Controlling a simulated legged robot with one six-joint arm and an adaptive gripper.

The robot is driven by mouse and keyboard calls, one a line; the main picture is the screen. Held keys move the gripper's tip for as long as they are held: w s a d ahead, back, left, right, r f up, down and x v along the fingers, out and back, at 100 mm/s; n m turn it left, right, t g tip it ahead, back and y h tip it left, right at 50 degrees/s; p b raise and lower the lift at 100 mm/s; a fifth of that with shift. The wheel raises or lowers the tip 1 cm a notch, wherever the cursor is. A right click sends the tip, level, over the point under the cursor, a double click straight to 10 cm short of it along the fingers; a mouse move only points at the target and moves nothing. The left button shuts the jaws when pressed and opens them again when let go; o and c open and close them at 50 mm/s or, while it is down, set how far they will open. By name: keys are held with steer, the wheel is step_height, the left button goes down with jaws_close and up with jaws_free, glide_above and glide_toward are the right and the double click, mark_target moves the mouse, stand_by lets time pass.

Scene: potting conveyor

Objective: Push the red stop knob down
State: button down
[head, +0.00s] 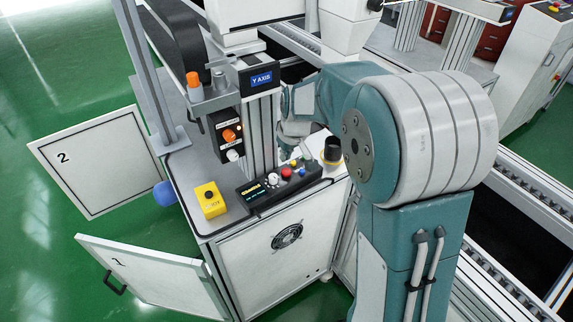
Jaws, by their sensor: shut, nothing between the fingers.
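A red round knob (286,173) sits on a dark sloped control panel (254,198) at the front edge of the machine's bench. It stands between a white knob (273,179) and a small blue button (302,172). I cannot tell whether it is up or pressed. A yellow box (212,209) with a small dark round top stands to the left of the panel; no red shows on it. My gripper cannot be made out; my arm's links cover the area right of and behind the panel.
A post carries a black box with an orange knob (229,135) behind the panel. A black cylinder with a yellow ring (332,150) stands to the panel's right, close to my arm. Open cabinet doors (97,160) hang at the left. The space above the panel's left part looks clear.

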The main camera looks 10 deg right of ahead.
steer(key=v, duration=0.9)
steer(key=shift+d+r, duration=0.1)
steer(key=shift+r, duration=0.05)
steer(key=s+r+m+t+h, duration=0.1)
steer(key=s+r+m+t, duration=0.1)
steer(key=s, duration=2.3)
steer(key=shift+s+r+m, duration=0.2)
steer(key=shift+s+m, duration=0.05)
steer(key=shift+m, duration=0.55)
